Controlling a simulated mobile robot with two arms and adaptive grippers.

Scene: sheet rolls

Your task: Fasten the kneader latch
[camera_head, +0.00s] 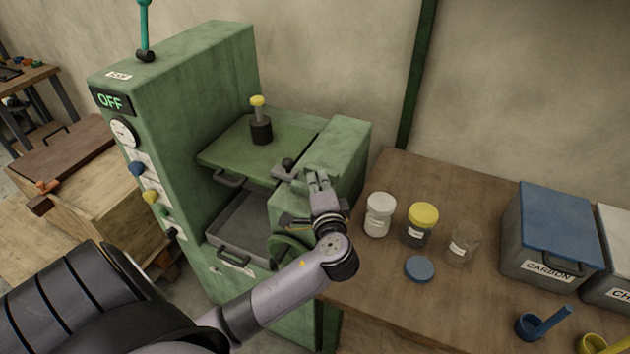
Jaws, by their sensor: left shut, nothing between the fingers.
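The kneader is a tall green machine (190,90) with an "OFF" display on its left panel. Its green lid (235,148) lies level over the chamber, with a dark, yellow-topped post (261,125) on it. The latch (286,169), a grey piece with a dark round knob, sits at the lid's right edge beside the green side block. I cannot tell whether it is fastened. My left gripper (318,181) is shut and empty, just right of the latch over the side block; contact is unclear. My right gripper is not in view.
A grey tray (240,232) sits below the lid. On the wooden table (400,310) at right stand a white jar (379,214), a yellow-lidded jar (421,224), a clear jar (462,244), a blue lid (419,269) and a blue-topped carbon bin (548,240). Wooden crates (75,185) stand left.

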